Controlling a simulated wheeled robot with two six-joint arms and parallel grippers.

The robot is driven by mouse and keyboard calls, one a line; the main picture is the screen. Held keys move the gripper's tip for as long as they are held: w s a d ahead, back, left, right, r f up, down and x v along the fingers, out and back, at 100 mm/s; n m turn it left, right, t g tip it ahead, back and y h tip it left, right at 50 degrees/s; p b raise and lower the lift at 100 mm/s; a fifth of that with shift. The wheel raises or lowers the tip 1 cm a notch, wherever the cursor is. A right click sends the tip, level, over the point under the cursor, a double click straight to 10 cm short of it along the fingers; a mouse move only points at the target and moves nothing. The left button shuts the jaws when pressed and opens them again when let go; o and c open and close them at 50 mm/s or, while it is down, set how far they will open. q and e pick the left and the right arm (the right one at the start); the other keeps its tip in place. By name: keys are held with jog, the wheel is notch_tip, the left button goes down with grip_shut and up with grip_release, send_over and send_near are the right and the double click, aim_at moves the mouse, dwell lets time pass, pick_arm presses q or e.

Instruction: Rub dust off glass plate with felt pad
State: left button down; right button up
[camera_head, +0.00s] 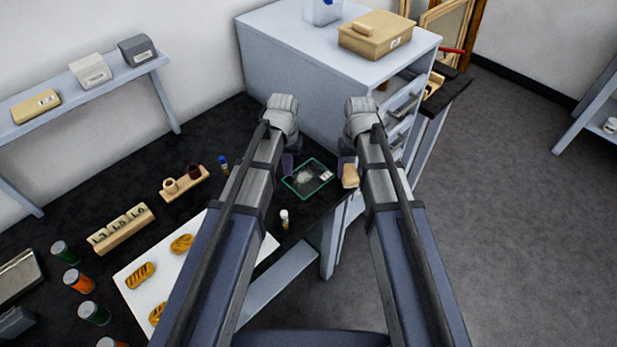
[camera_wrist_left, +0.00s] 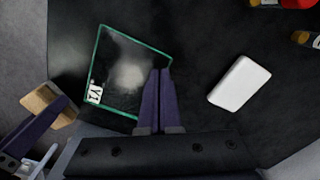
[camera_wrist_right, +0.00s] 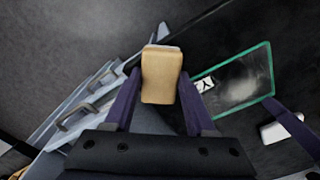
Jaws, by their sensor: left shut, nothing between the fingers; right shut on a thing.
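The glass plate (camera_head: 307,179) is dark with a green rim, a white label and a pale dust smear in its middle. It lies flat on the black bench top near the edge, and also shows in the left wrist view (camera_wrist_left: 115,85) and right wrist view (camera_wrist_right: 240,88). My right gripper (camera_head: 348,168) is shut on the tan felt pad (camera_wrist_right: 161,75), held beside the plate's label end, apart from the plate. The pad also shows in the left wrist view (camera_wrist_left: 45,104). My left gripper (camera_wrist_left: 160,75) is shut and empty at the plate's other side.
A white block (camera_wrist_left: 239,83) lies on the bench beside the plate. A small white-capped vial (camera_head: 284,218) stands nearer me. A wooden holder (camera_head: 184,184) and a white sheet with bread-shaped pieces (camera_head: 128,272) are to the left. A grey drawer cabinet (camera_head: 305,70) stands behind.

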pick_arm(q)
jog(key=shift+f+b, duration=0.7)
pick_arm(e)
jog(key=shift+f, duration=0.7)
